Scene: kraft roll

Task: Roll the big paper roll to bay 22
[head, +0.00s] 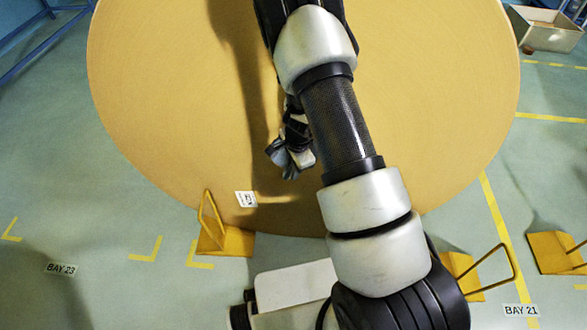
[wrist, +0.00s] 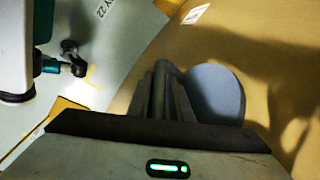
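The big paper roll (head: 180,100) shows its broad tan face across most of the head view; it also fills the right of the wrist view (wrist: 275,60). A small white label (head: 246,199) is on its lower face. My gripper (head: 285,160) is in front of the face, left of my arm; contact cannot be told. In the wrist view its grey fingers (wrist: 165,95) are seen edge-on beside a round blue-grey pad (wrist: 215,92), so their opening is unclear.
Yellow chocks stand at the roll's lower left (head: 225,240) and lower right (head: 460,272), with another farther right (head: 555,252). Floor labels read BAY 23 (head: 61,268) and BAY 21 (head: 521,310). A bin (head: 545,30) stands at upper right. The left floor is mostly clear.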

